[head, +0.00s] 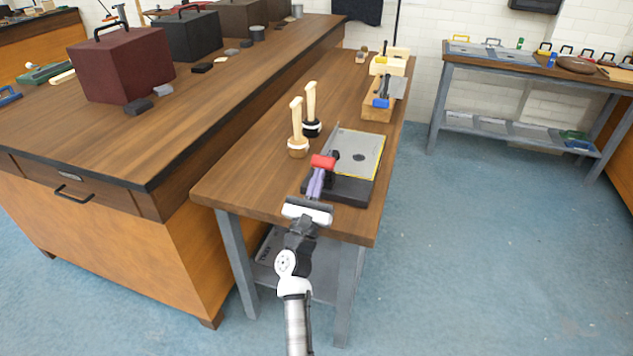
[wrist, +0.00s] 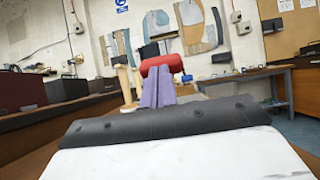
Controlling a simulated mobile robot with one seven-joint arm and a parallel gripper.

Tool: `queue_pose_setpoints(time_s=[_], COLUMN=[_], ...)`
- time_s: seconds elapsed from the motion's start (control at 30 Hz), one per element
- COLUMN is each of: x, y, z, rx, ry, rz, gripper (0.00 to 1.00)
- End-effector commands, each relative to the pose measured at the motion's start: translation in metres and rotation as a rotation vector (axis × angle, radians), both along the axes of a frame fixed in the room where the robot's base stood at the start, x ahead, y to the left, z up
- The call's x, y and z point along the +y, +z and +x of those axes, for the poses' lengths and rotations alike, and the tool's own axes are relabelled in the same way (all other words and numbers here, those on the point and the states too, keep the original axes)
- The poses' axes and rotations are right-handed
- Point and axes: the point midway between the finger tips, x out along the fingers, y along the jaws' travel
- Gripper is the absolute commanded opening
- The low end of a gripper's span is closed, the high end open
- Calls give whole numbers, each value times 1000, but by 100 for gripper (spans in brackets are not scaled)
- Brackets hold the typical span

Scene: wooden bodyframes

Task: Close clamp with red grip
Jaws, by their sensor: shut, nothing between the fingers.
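The clamp's red grip (head: 322,162) stands at the front left of a grey plate on a black base. It also shows in the wrist view as a rounded red bar (wrist: 162,64), just beyond and above my fingertips. My gripper (head: 316,182) has purple fingers, pressed together with nothing between them. In the wrist view the gripper (wrist: 158,82) points straight at the grip and overlaps its lower edge; I cannot tell whether they touch. The clamp's lower mechanism is largely hidden behind my fingers.
The grey plate (head: 360,150) lies on the black base (head: 350,190) near the table's front edge. Two wooden-handled tools (head: 298,130) stand upright behind on the left. Wooden blocks (head: 378,108) lie further back. Bare wooden tabletop (head: 245,185) is free to the left.

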Motion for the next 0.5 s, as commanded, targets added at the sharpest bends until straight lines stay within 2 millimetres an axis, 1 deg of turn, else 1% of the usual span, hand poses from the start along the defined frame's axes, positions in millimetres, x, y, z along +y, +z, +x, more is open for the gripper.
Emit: queue_pose_setpoints(time_s=[0.13,0.33,0.5], x=[-1,-7,-9], y=[3,24,33], z=[2,20,29], rx=[-2,-5,-2], ry=[-1,-1,0], rz=[2,2,1], gripper=[0,0,0])
